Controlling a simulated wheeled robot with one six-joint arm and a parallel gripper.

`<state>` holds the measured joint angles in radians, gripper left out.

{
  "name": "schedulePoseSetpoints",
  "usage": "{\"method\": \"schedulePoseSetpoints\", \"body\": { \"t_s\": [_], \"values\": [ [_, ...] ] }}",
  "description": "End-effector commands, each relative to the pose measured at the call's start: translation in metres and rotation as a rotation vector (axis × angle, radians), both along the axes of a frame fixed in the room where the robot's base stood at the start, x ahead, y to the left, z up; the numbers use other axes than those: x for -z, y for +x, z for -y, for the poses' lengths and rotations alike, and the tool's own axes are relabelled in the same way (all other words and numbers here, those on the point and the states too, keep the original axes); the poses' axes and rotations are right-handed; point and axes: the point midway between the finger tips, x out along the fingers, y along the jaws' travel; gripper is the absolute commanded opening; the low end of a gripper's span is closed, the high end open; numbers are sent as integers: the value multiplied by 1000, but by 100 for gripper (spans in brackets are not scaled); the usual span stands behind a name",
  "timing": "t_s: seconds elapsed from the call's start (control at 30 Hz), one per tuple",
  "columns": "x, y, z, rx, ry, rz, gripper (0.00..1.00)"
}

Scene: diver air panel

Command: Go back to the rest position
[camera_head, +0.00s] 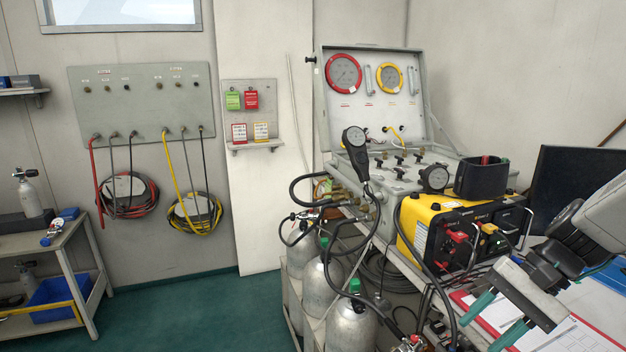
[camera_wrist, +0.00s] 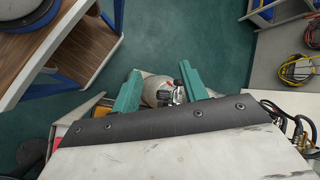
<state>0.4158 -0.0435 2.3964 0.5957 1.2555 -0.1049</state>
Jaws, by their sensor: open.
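My gripper (camera_head: 496,320) is at the lower right in the head view, over the right part of the work surface. Its two teal fingers stand apart with nothing between them. In the wrist view the fingers of my gripper (camera_wrist: 156,92) also stand apart. A grey cylinder (camera_wrist: 155,91) with a valve shows beyond and below them, and I cannot tell its distance from the fingertips. The open air panel case (camera_head: 378,95) with red and yellow gauges stands left of my gripper. The yellow and black unit (camera_head: 425,226) sits between them.
Gas cylinders (camera_head: 318,285) and hoses crowd the space under the panel. A black monitor (camera_head: 575,185) stands at the right. A grey bench (camera_head: 38,240) is at the far left. The green floor (camera_head: 190,315) between is clear. A wooden shelf unit (camera_wrist: 52,45) shows in the wrist view.

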Motion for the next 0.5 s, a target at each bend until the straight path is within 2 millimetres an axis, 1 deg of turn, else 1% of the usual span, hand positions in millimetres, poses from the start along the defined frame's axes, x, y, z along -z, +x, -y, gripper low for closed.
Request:
{"method": "schedulePoseSetpoints", "body": {
  "t_s": [0.03, 0.1, 0.2, 0.3, 0.4, 0.5],
  "values": [
    [-8, -17, -4, -71, -76, 17, 44],
    [-16, -39, -4, -159, -180, 34, 44],
    [-27, -65, -2, -272, -323, 75, 44],
    [-39, -87, 1, -373, -457, 135, 44],
    [-51, -103, 4, -459, -568, 210, 44],
    [-63, -114, 2, -519, -636, 288, 44]
  ]
}}
